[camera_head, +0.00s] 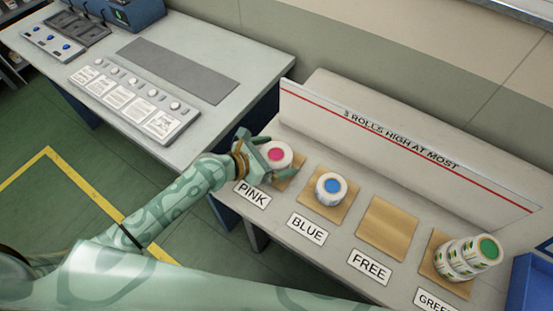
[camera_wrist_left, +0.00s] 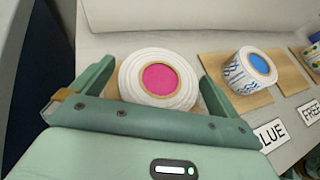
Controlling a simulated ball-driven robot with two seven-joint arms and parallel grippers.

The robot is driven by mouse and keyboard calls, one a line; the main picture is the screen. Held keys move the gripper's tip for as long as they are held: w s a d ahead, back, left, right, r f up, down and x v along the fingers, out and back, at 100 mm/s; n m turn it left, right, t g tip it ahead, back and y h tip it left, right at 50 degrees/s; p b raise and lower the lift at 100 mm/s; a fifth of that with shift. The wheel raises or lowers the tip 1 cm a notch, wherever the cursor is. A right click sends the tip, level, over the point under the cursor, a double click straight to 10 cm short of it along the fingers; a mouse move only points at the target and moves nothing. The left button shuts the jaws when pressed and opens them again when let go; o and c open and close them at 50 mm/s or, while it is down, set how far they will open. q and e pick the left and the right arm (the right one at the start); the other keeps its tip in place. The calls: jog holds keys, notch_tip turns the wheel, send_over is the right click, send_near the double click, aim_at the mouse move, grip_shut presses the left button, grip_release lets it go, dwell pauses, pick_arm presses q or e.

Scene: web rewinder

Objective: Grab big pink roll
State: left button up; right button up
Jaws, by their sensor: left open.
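The big pink roll (camera_head: 276,154) is white with a pink core and sits on the wooden pad behind the PINK label (camera_head: 252,195). In the left wrist view the pink roll (camera_wrist_left: 159,80) lies between the two fingers of my left gripper (camera_wrist_left: 158,88). My left gripper (camera_head: 272,160) is open, with one finger on each side of the roll. I cannot tell whether the fingers touch it. The lower front of the roll is hidden by the gripper in the wrist view. My right gripper is not in view.
A roll with a blue core (camera_head: 331,188) stands on the pad to the right. The FREE pad (camera_head: 387,228) is empty. Stacked green-core rolls (camera_head: 470,257) stand at the far right. A white board (camera_head: 400,150) reading "3 ROLLS HIGH AT MOST" runs behind the pads.

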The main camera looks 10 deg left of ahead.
pick_arm(q)
jog(key=shift+w+d+f, duration=0.2)
jog(key=shift+r, duration=0.1)
jog(key=c, duration=1.1)
jog(key=shift+r, duration=0.15)
